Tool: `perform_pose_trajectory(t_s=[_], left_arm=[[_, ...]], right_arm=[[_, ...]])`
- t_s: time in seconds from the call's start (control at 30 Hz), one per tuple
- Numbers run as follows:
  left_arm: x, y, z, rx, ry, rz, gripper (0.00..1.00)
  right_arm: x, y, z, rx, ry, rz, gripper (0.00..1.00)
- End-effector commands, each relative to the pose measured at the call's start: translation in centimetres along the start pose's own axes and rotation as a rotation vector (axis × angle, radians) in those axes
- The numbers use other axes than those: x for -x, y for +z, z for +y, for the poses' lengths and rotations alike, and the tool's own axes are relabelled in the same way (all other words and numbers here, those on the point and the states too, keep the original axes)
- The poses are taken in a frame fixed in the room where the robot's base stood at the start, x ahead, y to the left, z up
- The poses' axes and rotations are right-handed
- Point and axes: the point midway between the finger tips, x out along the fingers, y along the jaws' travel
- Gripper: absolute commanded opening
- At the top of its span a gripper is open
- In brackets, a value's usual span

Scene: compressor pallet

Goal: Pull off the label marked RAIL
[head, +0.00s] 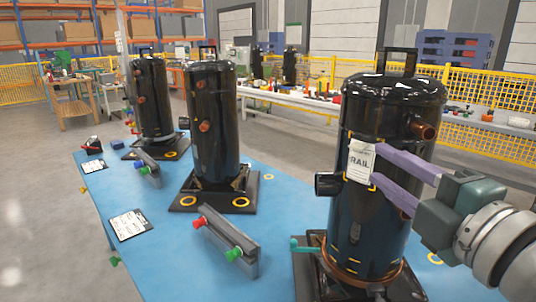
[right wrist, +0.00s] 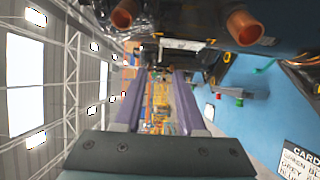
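The white label marked RAIL (head: 359,161) is on the front of the nearest black compressor (head: 388,110), in the head view. My right gripper (head: 375,164) has two purple fingers spread apart, one above the other. Their tips are at the label's right edge; I cannot tell whether they touch it. In the right wrist view the fingers (right wrist: 152,100) stand apart with nothing clearly held between them. A pale strip (right wrist: 182,45) near the compressor there may be the label seen nearly edge-on. My left gripper is not in view.
Two more black compressors, a middle one (head: 213,125) and a far one (head: 153,95), stand on the blue surface (head: 165,240). A grey bar with red and green knobs (head: 226,245) lies in front. Copper stubs (right wrist: 243,27) stick out near my right gripper. A printed card (head: 129,224) lies at left.

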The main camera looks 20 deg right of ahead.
Motion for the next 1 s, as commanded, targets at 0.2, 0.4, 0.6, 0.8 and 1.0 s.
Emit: perform_pose_trajectory(t_s=[0.2,0.4,0.6,0.8,1.0], left_arm=[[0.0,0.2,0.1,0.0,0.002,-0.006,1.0],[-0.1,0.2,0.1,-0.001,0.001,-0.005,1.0],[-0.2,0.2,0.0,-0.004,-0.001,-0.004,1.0],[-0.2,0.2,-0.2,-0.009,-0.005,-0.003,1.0],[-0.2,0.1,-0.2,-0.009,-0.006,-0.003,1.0]], right_arm=[[-4.1,0.0,0.2,-0.001,0.002,0.0,0.39],[-7.1,0.0,0.1,-0.001,0.0,0.0,0.39],[-8.4,0.0,0.1,-0.002,-0.002,0.0,0.39],[-8.5,0.0,0.0,-0.002,-0.003,0.0,0.39],[-8.5,0.0,0.0,-0.002,-0.002,0.0,0.25]])
